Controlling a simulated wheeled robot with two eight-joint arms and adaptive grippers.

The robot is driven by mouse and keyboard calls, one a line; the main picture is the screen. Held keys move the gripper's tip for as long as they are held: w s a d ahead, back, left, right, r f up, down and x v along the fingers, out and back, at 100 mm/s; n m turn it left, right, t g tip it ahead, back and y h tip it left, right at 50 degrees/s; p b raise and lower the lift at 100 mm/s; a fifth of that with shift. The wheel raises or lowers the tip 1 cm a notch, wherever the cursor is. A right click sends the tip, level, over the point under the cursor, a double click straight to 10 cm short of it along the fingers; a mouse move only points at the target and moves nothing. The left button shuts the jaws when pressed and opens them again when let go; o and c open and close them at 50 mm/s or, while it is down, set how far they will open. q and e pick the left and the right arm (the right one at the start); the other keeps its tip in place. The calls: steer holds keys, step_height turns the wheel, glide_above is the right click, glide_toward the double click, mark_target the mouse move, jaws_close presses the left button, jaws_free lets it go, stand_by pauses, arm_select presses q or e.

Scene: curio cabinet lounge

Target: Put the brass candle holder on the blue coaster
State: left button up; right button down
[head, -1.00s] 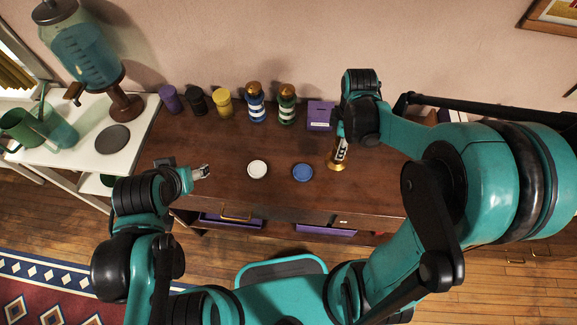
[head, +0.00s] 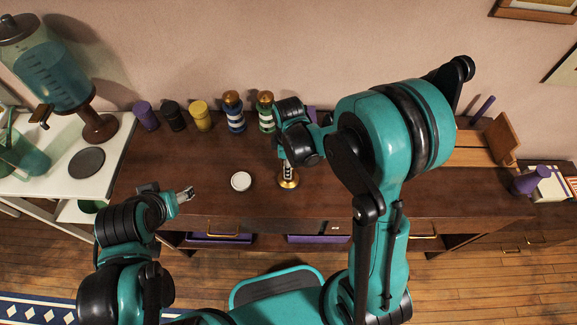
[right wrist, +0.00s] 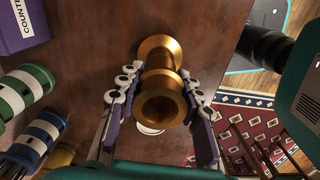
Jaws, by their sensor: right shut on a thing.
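The brass candle holder (head: 289,181) is between the fingers of my right gripper (head: 287,165) in the head view. In the right wrist view the holder (right wrist: 161,85) sits between both fingers of the right gripper (right wrist: 160,100), its open mouth toward the camera. The blue coaster is hidden in both current views; the holder's base covers about the spot where it lay. I cannot tell whether the base touches it. A white coaster (head: 241,181) lies to the left, partly visible behind the holder in the wrist view (right wrist: 150,129). My left gripper (head: 187,194) is empty near the cabinet's left front.
Purple (head: 146,115), black (head: 172,116) and yellow (head: 200,115) canisters stand along the back of the cabinet top (head: 200,160). Blue-striped (head: 235,113) and green-striped (head: 265,111) bottles stand beside them. A purple box (right wrist: 22,25) shows in the wrist view. The surface left of the white coaster is clear.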

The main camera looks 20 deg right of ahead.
steer(key=shift+r, duration=0.1)
steer(key=shift+s, duration=0.1)
steer(key=c, duration=1)
jaws_free()
